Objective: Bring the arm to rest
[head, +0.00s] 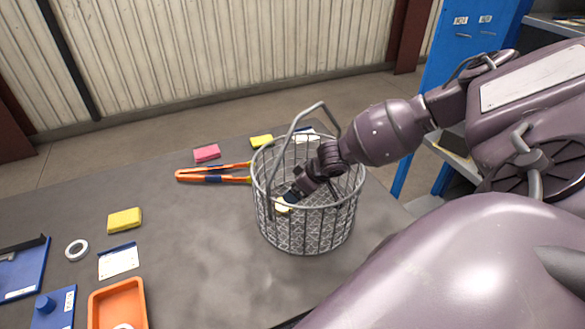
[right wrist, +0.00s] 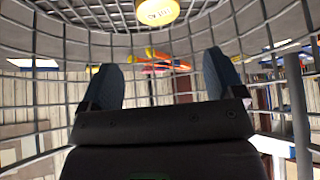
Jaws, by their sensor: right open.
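My right arm reaches from the right over the rim of a round wire mesh basket (head: 308,230), and its gripper (head: 289,198) is down inside. In the right wrist view the gripper (right wrist: 163,75) has its two dark fingers spread apart with nothing between them. The basket mesh (right wrist: 60,65) surrounds it there. A pale yellow round piece with lettering (right wrist: 157,11) lies beyond the fingertips; it shows partly beside the gripper in the head view (head: 283,205). Whether the fingers touch it cannot be told. My left gripper is not in view.
The basket's tall handle (head: 293,140) stands up beside the arm. Orange-handled tongs (head: 205,174) lie left of the basket. Pink (head: 207,153) and yellow blocks (head: 124,220), a tape roll (head: 76,250) and an orange tray (head: 94,301) are on the grey table. A blue cabinet (head: 455,75) stands behind right.

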